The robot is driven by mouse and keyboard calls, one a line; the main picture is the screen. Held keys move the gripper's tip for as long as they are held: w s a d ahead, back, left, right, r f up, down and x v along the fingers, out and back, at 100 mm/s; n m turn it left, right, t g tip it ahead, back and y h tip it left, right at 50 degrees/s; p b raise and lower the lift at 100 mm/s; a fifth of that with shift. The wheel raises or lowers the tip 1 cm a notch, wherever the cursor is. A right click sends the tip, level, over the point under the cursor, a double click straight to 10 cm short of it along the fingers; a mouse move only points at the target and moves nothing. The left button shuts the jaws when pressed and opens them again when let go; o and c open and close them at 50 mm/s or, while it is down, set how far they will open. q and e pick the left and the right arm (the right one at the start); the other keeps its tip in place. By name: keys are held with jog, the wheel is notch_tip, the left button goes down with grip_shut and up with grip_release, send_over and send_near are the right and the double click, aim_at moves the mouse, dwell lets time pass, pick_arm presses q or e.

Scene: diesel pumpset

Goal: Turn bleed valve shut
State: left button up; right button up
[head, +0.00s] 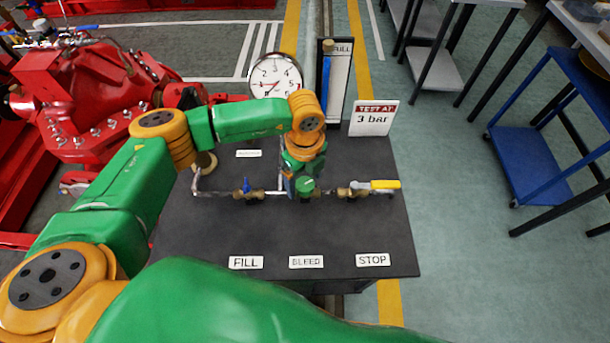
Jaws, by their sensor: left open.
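The bleed valve, with a round green knob (305,185), sits on the pipe run above the BLEED label (306,262) on the dark bench. A pale mark shows on the knob. My left gripper (303,180) is open and points down at the bleed valve, close over its knob. The wrist hides the back of the valve. I cannot tell whether the fingers touch the knob. My right gripper is not in view.
A blue-handled valve (246,186) stands left of the bleed valve, and a yellow lever valve (383,185) stands right. A pressure gauge (274,76), level tube (327,80) and "TEST AT 3 bar" sign (373,118) stand behind. The bench front (335,240) is mostly clear.

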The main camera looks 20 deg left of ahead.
pick_arm(q)
jog(key=shift+s, duration=0.1)
grip_shut()
